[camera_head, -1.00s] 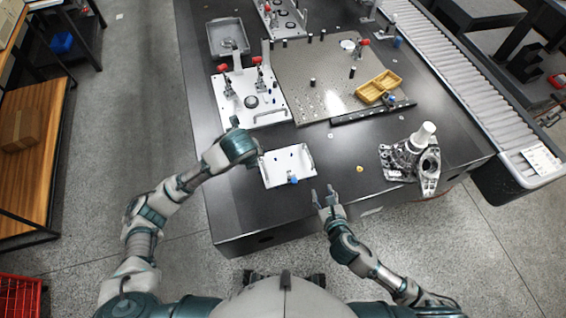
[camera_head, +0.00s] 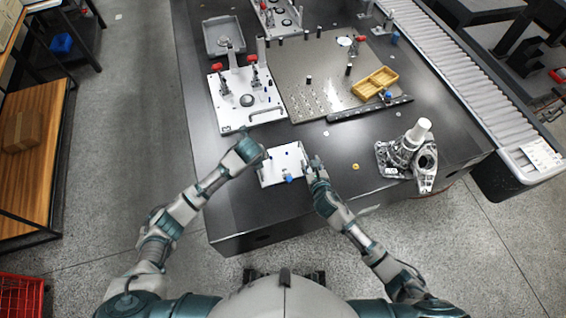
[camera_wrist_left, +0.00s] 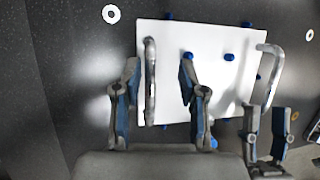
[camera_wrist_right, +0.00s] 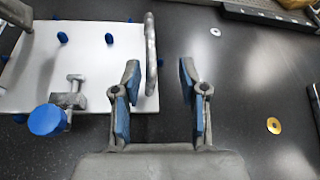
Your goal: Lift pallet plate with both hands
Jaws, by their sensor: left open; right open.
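The pallet plate (camera_head: 281,166) is a small white plate with blue pins and a metal handle on each side, lying on the dark table. In the left wrist view the plate (camera_wrist_left: 210,70) has its left handle (camera_wrist_left: 150,80) between the open fingers of my left gripper (camera_wrist_left: 157,85). My left gripper hides part of the plate's left side in the head view. My right gripper (camera_head: 315,166) is open at the plate's right side. In the right wrist view the plate's right handle (camera_wrist_right: 150,55) is just ahead of the left finger of my right gripper (camera_wrist_right: 158,85). Contact cannot be told.
A white fixture plate (camera_head: 243,98) with red-tipped clamps and a grey perforated plate (camera_head: 320,85) lie beyond. A metal casting (camera_head: 408,158) stands to the right. A small brass ring (camera_wrist_right: 273,125) lies right of my right gripper.

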